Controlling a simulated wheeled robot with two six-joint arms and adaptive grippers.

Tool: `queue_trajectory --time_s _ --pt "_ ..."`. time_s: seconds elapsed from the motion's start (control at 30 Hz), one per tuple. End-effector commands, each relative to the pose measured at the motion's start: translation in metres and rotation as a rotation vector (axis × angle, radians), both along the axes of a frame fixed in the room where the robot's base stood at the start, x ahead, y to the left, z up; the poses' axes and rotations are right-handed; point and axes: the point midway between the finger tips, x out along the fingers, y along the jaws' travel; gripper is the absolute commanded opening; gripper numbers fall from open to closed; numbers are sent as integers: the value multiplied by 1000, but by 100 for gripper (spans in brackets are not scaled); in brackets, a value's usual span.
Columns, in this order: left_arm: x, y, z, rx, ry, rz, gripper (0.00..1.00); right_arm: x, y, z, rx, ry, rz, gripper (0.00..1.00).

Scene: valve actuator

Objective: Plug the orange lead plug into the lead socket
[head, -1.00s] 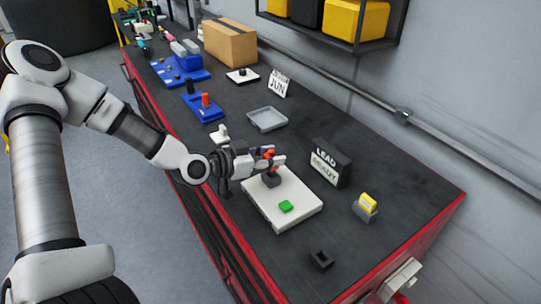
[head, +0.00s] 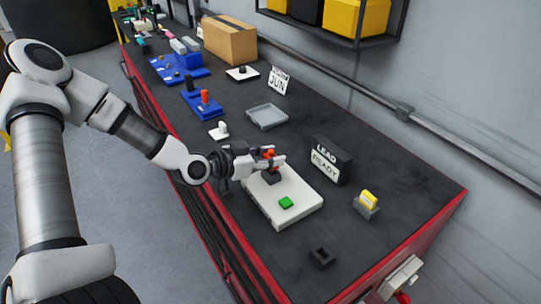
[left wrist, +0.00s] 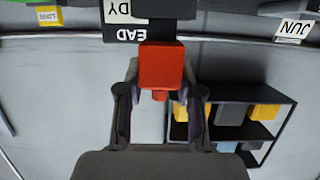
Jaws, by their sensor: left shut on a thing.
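The orange lead plug (head: 269,154) is between the fingers of my left gripper (head: 273,160), which is shut on it. In the left wrist view the plug (left wrist: 161,66) shows as a red-orange block between the two fingers (left wrist: 160,100). A dark block, which looks like the lead socket (head: 272,177), sits on the white base plate (head: 300,212) just below the plug. I cannot tell how far the plug is seated in it. A black sign (head: 331,160) behind the plate reads LEAD READY. My right gripper is not in view.
A green button (head: 286,202) is on the plate. A small black open holder (head: 321,257) stands near the front edge. A yellow block in a grey holder (head: 367,204) is at the right, and a grey tray (head: 267,117) lies behind.

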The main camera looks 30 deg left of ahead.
Motion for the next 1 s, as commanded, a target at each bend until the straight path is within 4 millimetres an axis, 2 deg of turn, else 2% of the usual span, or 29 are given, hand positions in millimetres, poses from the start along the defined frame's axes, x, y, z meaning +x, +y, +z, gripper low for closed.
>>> queue_trajectory --time_s 0.63,0.67,0.7,0.73,1.0 --pt "0 0 -17 0 0 0 1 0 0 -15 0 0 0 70" --pt "0 0 -16 0 -1 0 46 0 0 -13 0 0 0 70" --pt "0 0 -15 0 -1 0 61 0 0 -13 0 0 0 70" --pt "0 0 -15 0 -1 0 65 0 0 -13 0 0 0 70" --pt "0 0 -15 0 0 0 65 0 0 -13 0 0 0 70"
